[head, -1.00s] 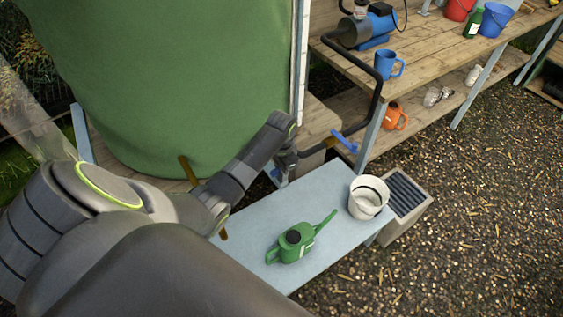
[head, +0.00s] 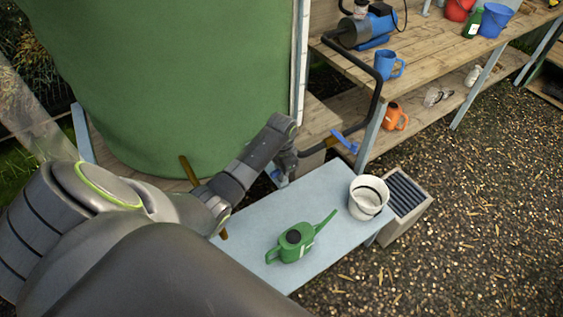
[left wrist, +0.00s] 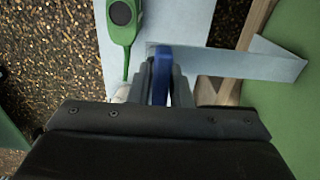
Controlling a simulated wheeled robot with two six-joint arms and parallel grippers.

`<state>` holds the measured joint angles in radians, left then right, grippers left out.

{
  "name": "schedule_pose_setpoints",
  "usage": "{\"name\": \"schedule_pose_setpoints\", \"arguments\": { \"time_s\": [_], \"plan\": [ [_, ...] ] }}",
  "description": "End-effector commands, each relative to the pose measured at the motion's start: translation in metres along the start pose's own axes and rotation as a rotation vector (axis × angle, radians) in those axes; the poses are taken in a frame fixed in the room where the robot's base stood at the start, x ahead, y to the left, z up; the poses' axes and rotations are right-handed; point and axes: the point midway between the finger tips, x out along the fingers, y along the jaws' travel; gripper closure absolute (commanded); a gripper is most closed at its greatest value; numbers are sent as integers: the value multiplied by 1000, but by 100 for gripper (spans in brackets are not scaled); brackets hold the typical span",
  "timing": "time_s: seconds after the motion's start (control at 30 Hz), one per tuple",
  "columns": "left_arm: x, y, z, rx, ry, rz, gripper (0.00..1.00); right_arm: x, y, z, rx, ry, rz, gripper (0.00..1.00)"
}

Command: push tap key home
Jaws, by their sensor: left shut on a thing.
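The tap key shows as a blue bar (left wrist: 163,56) between the fingers in the left wrist view. A small patch of blue (head: 277,176) shows below my left gripper in the head view. My left gripper (left wrist: 160,88) is shut on this blue key. In the head view the left gripper (head: 284,167) points down between the green tank (head: 170,70) and the pale bench (head: 315,195). The seat of the key is hidden by my gripper, so I cannot tell how far in it sits. My right gripper is not in view.
A green watering can (head: 293,240) and a white bucket (head: 367,198) stand on the bench. A black pipe (head: 372,112) with a blue-handled valve (head: 345,141) runs beside the gripper. Wooden shelves (head: 430,75) stand at the right. Gravel (head: 470,220) lies clear at the right.

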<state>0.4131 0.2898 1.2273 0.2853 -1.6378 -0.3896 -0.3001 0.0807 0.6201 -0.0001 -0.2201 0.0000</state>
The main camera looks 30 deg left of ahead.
Motion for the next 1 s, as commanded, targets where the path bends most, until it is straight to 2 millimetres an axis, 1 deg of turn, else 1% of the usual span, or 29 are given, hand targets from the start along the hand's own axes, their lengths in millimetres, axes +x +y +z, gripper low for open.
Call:
{"name": "schedule_pose_setpoints", "arguments": {
  "time_s": [0.03, 0.6, 1.0],
  "plan": [
    [4, 2, 3, -1, -8, 7, 100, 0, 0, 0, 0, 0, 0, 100],
    [6, 4, 5, -2, -12, 12, 100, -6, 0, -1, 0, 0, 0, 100],
    [7, 5, 5, -2, -13, 14, 100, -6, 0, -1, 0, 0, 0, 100]
  ]
}}
